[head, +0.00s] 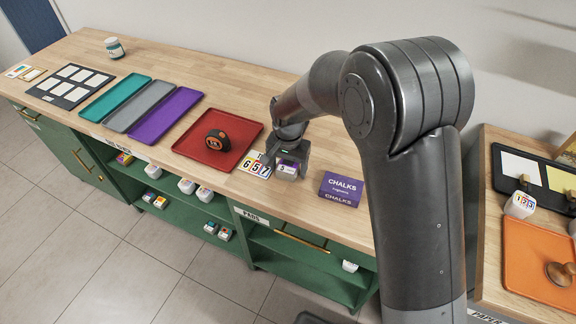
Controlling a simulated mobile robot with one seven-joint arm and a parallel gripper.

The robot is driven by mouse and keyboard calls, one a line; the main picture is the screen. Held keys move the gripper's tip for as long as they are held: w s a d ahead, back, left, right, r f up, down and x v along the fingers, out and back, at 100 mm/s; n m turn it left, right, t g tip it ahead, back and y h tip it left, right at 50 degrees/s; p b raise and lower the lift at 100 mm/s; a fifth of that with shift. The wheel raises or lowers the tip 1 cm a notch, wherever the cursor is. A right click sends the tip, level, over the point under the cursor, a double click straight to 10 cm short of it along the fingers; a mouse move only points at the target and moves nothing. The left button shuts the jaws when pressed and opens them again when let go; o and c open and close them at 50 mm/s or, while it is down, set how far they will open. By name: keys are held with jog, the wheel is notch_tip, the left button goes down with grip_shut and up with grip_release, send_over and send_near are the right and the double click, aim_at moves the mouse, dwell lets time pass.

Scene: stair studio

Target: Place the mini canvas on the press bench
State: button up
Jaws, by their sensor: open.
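My gripper (289,166) is open and points down over the long bench. A small white block with a purple label (287,171) sits at its fingertips, partly hidden by them; I cannot tell whether they touch it. Number cards (254,166) lie flat just left of it. I cannot tell for sure which thing is the mini canvas. No label reading press bench is legible; two benches show, the long wood-topped green bench (230,88) and a second bench (488,215) at the right.
A purple chalks box (341,189) stands right of my gripper. Purple (170,110), grey and teal trays lie farther left. An orange tray (530,245) is on the right bench. Shelves below hold small containers.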

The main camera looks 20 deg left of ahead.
aim_at(289, 166)
notch_tip(289, 166, up, 10)
jog(key=shift+f, duration=0.15)
jog(key=s+d+r+t, duration=0.1)
jog(key=d+r, duration=0.6)
jog(key=d, duration=0.4)
jog(key=s+d+r+t, duration=0.1)
jog(key=d+r, duration=0.5)
jog(key=d, duration=0.4)
jog(key=s+d+r+m+t, duration=0.1)
jog(key=s+d+r+t, duration=0.1)
jog(key=s+d, duration=1.2)
jog(key=d+t, duration=0.1)
jog(key=d, duration=0.3)
jog(key=shift+t, duration=0.3)
jog(key=shift+s+d, duration=0.25)
jog(key=shift+s, duration=0.05)
jog(key=c, duration=0.3)
jog(key=shift+c, duration=0.2)
